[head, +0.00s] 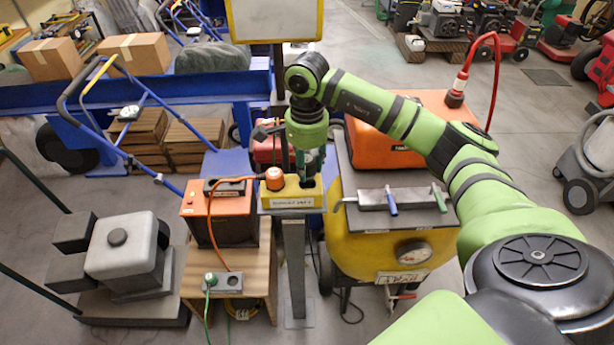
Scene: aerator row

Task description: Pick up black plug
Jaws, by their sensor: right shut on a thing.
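My right gripper (308,170) points down over the right half of the yellow socket box (292,202) on the grey post. It is shut on a dark thing at the top of the box, which looks like the black plug (307,183). The fingers hide most of it, and I cannot tell whether it still sits in the box. An orange plug (274,178) with an orange cable stands in the box just left of the gripper. My left gripper is not in view.
An orange box (217,205) and a grey socket block with a green plug (210,279) are at left on a wooden stand. A yellow machine (380,250) with a gauge stands right. A red plug (456,92) is on the orange case (375,145) behind. A blue cart is farther back.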

